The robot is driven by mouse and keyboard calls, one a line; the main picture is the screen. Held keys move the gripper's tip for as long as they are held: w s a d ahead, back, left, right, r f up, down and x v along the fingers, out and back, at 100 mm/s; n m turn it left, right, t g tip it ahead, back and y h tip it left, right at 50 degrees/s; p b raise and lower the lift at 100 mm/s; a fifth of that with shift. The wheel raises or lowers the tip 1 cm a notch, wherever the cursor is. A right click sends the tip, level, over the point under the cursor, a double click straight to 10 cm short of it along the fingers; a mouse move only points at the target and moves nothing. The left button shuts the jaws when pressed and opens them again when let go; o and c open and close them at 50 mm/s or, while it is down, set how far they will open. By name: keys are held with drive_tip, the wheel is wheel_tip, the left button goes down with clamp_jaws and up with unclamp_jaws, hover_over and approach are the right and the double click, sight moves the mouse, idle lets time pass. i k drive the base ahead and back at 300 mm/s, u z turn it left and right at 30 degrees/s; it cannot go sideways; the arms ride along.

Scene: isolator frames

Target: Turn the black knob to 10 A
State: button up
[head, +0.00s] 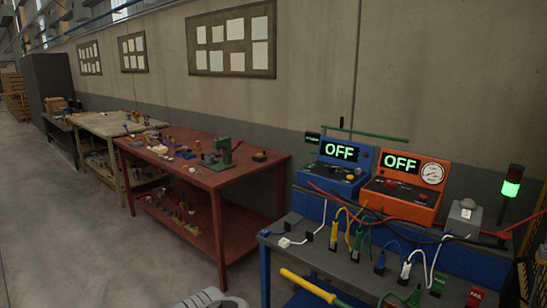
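A blue box (316,204) with a green-lit "OFF" display (340,151) stands on the bench at right. My gripper is not clearly in view; a pale grey shape at the bottom edge may be part of my body.
Coloured cables and plugs cross the bench front (340,268). A yellow-and-green handled tool (306,286) lies low in front. A grey box (463,217) and a green-lit lamp (511,188) stand at right. A red table (196,178) is at left; the floor (70,230) there is clear.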

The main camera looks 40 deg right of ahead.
sight(330, 169)
drive_tip(key=z, duration=0.05)
drive_tip(key=i, duration=1.25)
drive_tip(key=z, duration=0.8)
drive_tip(key=i, duration=0.75)
drive_tip(key=z, duration=0.8)
